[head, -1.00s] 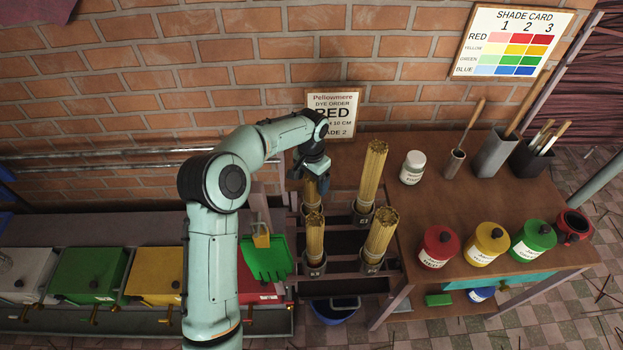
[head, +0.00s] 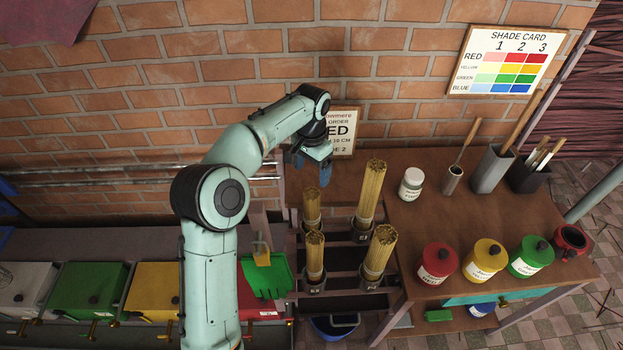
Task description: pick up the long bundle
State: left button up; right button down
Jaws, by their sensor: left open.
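Several tan stick bundles stand upright in dark cups on a slatted rack. The back right bundle (head: 370,192) looks the longest. The front right bundle (head: 380,251) looks somewhat shorter, and the front left bundle (head: 315,256) and back left bundle (head: 312,206) look shorter still. My left gripper (head: 325,178) is open and empty, pointing down above the back of the rack. In the picture it is just above the back left bundle and left of the longest bundle's top, apart from both. My right gripper is out of view.
An order card (head: 343,131) stands behind the rack, partly hidden by my arm. The table at right (head: 430,212) holds a white jar (head: 411,184), tool holders and red, yellow and green pots. Green gloves (head: 266,277) hang left of the rack. The brick wall is close behind.

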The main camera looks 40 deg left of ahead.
aim_at(376, 169)
jog(key=k+l, duration=0.75)
jog(key=l, duration=0.2)
